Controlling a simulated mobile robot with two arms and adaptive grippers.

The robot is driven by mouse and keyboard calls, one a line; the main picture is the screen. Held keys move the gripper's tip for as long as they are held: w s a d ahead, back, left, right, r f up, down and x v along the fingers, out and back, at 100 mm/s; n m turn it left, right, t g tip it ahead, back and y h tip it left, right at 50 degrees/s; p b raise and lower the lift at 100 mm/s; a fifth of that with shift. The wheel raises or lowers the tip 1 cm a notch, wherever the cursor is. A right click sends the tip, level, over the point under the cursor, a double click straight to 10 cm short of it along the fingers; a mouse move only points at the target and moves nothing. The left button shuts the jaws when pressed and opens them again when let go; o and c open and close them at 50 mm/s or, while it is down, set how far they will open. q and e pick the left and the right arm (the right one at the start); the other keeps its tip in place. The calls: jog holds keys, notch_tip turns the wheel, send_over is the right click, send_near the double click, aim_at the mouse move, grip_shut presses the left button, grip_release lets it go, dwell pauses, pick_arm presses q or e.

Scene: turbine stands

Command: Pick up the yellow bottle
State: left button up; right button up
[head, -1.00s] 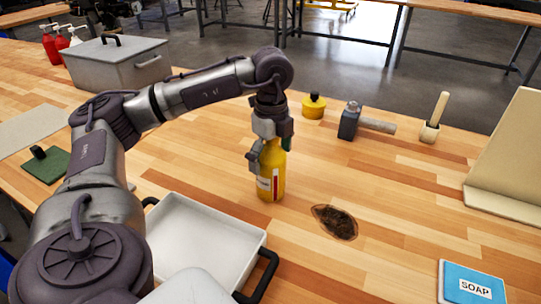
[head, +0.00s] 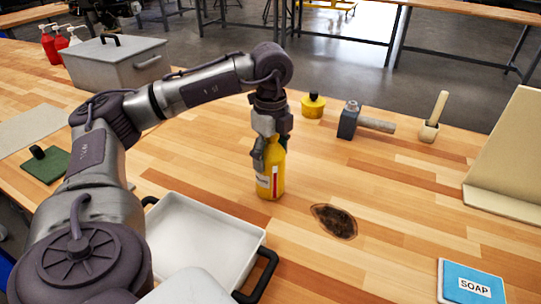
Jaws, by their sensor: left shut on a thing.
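The yellow bottle (head: 270,184) stands upright on the wooden table in the middle of the head view, with a white and red label on its side. My left gripper (head: 271,149) comes down from above and is shut on the upper part of the bottle. The gripper hides the bottle's top and part of its left side. The bottle's base appears at or very close to the table top; I cannot tell if there is a gap. My right gripper is not in view.
A white tray (head: 178,236) with black handles lies in front. A dark stain (head: 334,221) is right of the bottle. A blue soap box (head: 471,283), hammer (head: 349,120), mallet (head: 430,131), yellow container (head: 313,105), grey toolbox (head: 118,63) and green pad (head: 46,166) surround clear wood.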

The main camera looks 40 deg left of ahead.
aim_at(271, 143)
pick_arm(q)
notch_tip(271, 143, up, 3)
jog(key=shift+r, duration=0.2)
jog(key=w+d+r, duration=0.5)
jog(key=d+r, duration=0.2)
jog(key=d, duration=0.3)
jog(key=shift+d+p, duration=0.25)
jog(key=shift+p, duration=0.05)
jog(key=shift+w, duration=0.1)
